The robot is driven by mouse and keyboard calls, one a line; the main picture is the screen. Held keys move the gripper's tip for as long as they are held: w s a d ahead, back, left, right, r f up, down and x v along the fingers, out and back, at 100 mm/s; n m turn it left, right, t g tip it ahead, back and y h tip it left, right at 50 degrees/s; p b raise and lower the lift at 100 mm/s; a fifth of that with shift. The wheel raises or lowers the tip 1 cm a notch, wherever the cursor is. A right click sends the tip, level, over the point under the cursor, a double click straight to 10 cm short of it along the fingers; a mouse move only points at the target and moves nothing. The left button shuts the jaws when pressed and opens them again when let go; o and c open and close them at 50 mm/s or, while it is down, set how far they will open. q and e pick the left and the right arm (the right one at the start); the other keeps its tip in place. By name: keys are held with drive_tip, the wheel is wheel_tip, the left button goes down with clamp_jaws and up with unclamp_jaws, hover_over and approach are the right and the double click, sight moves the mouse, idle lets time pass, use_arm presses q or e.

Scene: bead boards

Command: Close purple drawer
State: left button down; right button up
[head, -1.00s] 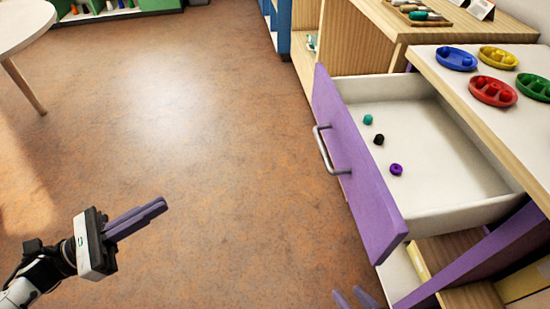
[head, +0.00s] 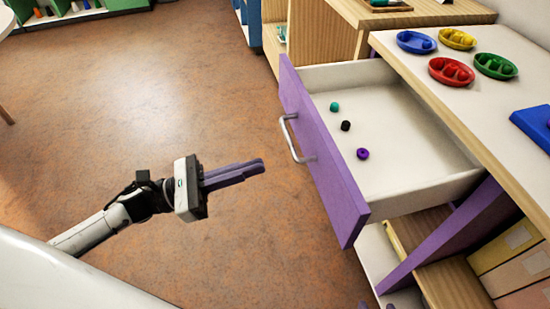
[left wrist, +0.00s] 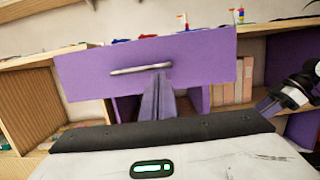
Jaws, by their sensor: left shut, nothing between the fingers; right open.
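The purple drawer (head: 335,175) is pulled open from the wooden cabinet, with a silver bar handle (head: 291,138) on its front. Inside its white tray lie a teal bead (head: 334,106), a black bead (head: 346,125) and a purple bead (head: 363,153). My left gripper (head: 262,166) is shut and empty, left of the drawer front and apart from it in the head view. In the left wrist view the drawer front (left wrist: 205,68) and handle (left wrist: 140,69) are ahead of my left fingers (left wrist: 158,82). My right gripper (left wrist: 262,106) shows partly at the right of that view.
Blue, yellow, red (head: 451,72) and green dishes and a blue board (head: 535,125) stand on the cabinet top (head: 480,110). Below the drawer are open shelves with yellowish boxes (head: 510,260). The floor (head: 150,110) left of the drawer is clear.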

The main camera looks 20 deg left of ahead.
use_arm(q)
drive_tip(key=x, duration=0.5)
drive_tip(key=shift+w+d, duration=0.15)
drive_tip(key=shift+d, duration=0.1)
drive_tip(key=shift+w, duration=0.1)
